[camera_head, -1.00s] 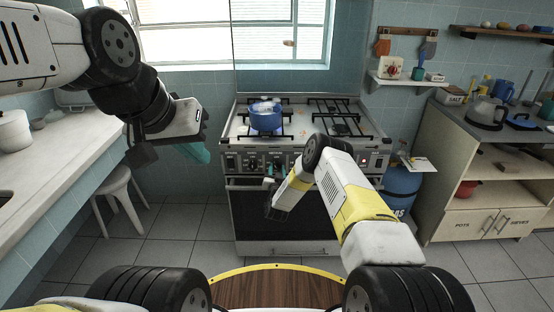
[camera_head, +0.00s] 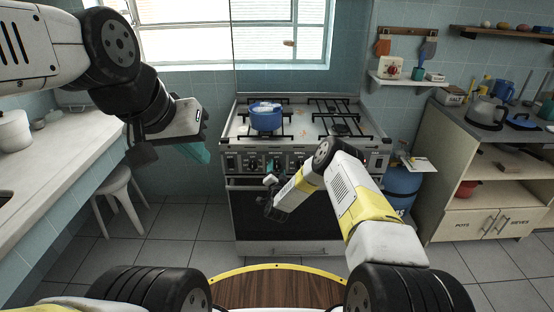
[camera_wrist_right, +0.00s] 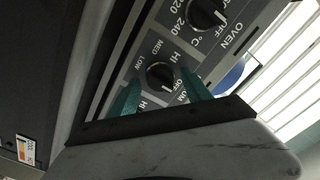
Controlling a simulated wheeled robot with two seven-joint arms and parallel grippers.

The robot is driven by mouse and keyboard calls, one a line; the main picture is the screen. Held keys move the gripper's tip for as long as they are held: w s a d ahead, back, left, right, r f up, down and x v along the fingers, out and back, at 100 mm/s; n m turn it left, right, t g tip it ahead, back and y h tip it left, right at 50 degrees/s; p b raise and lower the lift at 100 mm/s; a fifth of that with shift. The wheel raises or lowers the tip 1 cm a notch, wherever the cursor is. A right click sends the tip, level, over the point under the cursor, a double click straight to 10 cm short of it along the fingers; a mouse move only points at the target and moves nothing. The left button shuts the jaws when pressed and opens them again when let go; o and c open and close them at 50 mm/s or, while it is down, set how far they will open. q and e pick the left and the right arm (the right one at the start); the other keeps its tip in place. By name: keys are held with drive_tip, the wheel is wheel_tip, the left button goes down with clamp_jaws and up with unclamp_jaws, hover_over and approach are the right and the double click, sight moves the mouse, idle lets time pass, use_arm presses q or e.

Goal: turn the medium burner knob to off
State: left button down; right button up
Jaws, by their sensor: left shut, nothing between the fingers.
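The medium burner knob (camera_wrist_right: 160,75) is a round black knob on the stove's front panel. It shows in the right wrist view, with HI, MED, LOW and OFF printed around it and part of a label ending in "UM" below. My right gripper (camera_wrist_right: 159,80) has its teal fingers apart, one on each side of the knob; whether they touch it I cannot tell. In the head view my right gripper (camera_head: 273,166) is at the panel, hiding part of it. My left gripper (camera_head: 199,152) is shut and empty, left of the stove. The knob's pointer is hard to read.
A blue pot (camera_head: 266,117) stands on the left of the stove top (camera_head: 310,131). The oven knob (camera_wrist_right: 205,14) is beside the medium knob. A stool (camera_head: 115,185) and the left counter (camera_head: 60,150) are at the left. A blue gas cylinder (camera_head: 402,184) stands right of the stove.

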drive_tip(key=n, duration=0.4)
drive_tip(key=shift+a+n, duration=0.2)
drive_tip(key=shift+n, duration=0.1)
drive_tip(key=n, duration=0.4)
drive_tip(key=shift+d, duration=0.2)
drive_tip(key=shift+s, duration=0.1)
drive_tip(key=s, duration=0.6)
drive_tip(key=shift+s, duration=0.4)
